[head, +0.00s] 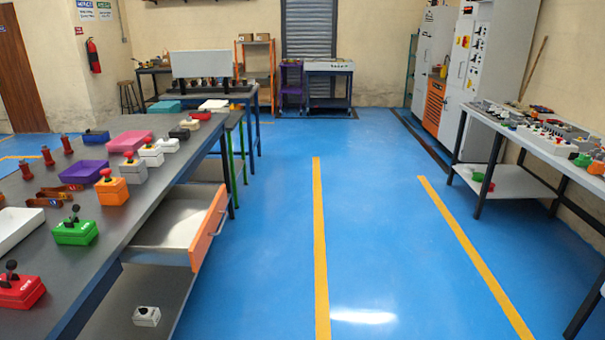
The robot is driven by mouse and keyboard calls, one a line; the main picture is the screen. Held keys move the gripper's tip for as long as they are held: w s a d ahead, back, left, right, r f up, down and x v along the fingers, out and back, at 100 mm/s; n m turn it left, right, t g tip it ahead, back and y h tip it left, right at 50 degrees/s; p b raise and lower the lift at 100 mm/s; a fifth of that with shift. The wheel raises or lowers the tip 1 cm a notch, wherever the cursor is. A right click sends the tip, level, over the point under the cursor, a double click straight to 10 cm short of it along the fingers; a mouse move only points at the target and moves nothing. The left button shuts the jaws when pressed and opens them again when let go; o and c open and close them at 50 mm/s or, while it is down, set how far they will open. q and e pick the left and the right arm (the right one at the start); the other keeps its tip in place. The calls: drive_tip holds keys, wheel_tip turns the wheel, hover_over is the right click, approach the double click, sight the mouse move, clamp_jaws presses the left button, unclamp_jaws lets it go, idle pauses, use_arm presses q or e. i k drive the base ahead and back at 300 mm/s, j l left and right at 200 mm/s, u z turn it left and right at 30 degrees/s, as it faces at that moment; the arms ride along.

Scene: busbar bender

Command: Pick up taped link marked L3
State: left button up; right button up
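Several flat copper-brown links (55,194) lie close together on the dark workbench (150,207) at the left, just in front of a purple tray. They overlap or nearly touch, and small dark or coloured bands show on them. Their markings are too small to read, so I cannot tell which one is L3. Another copper-brown piece (25,171) lies farther back near the bench's left side. Neither of my grippers is in view.
An open drawer (210,226) juts from the bench into the aisle. The blue floor (270,240) is clear.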

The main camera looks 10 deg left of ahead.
sight(40, 202)
drive_tip(key=u, duration=0.5)
drive_tip(key=i+u, duration=0.15)
drive_tip(key=u, duration=0.3)
drive_tip(key=i+j+u, duration=0.1)
drive_tip(key=u, duration=0.9)
drive_tip(key=i+l, duration=0.05)
